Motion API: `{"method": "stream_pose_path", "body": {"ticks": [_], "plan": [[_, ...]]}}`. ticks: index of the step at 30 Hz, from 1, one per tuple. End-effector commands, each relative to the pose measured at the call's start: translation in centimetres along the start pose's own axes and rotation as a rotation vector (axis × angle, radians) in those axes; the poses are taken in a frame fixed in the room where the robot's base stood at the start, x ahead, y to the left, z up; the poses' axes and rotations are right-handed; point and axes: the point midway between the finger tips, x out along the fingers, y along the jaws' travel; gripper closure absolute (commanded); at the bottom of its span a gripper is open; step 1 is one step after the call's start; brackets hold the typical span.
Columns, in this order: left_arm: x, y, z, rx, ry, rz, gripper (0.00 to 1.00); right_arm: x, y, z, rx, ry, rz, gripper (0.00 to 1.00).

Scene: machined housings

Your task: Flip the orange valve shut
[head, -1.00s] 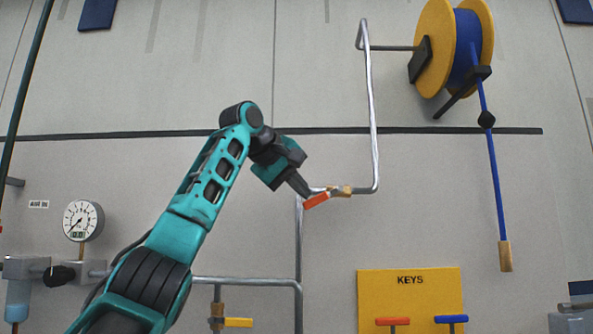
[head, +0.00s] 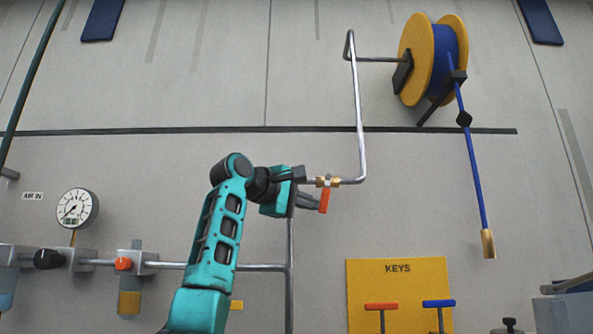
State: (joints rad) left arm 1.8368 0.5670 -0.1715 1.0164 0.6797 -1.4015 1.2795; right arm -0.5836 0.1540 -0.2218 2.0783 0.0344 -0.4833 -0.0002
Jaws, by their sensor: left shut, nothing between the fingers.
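The orange valve handle (head: 324,201) hangs almost straight down from its brass valve body (head: 327,182), roughly across the horizontal pipe run. The valve sits at the lower end of the bent silver pipe. My left gripper (head: 311,202) is shut and empty. Its dark fingertips are just left of the handle and seem to touch its side; exact contact is hard to tell. My left arm comes up from the bottom and covers part of the pipework. My right gripper is not in view.
A blue hose on a yellow reel (head: 419,62) hangs at upper right with a brass end (head: 488,243). A yellow KEYS board (head: 398,285) is below right. A gauge (head: 77,208) and an orange knob (head: 123,264) are at left. A yellow handle (head: 237,305) is partly behind my arm.

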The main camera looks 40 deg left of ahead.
Motion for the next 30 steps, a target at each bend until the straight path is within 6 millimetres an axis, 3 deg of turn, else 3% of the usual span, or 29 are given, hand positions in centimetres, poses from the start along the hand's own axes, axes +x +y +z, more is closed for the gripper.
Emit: {"method": "stream_pose_path", "body": {"ticks": [1, 9, 30], "plan": [[0.4, -0.8, 0.2, -0.022, 0.001, 0.016, 1.00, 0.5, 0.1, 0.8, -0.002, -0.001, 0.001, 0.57], [1.1, -0.9, 0.8, -0.110, 0.002, 0.103, 1.00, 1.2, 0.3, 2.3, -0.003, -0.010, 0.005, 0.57], [1.3, -0.8, 1.0, -0.141, 0.003, 0.137, 1.00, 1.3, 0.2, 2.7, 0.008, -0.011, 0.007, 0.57]]}}
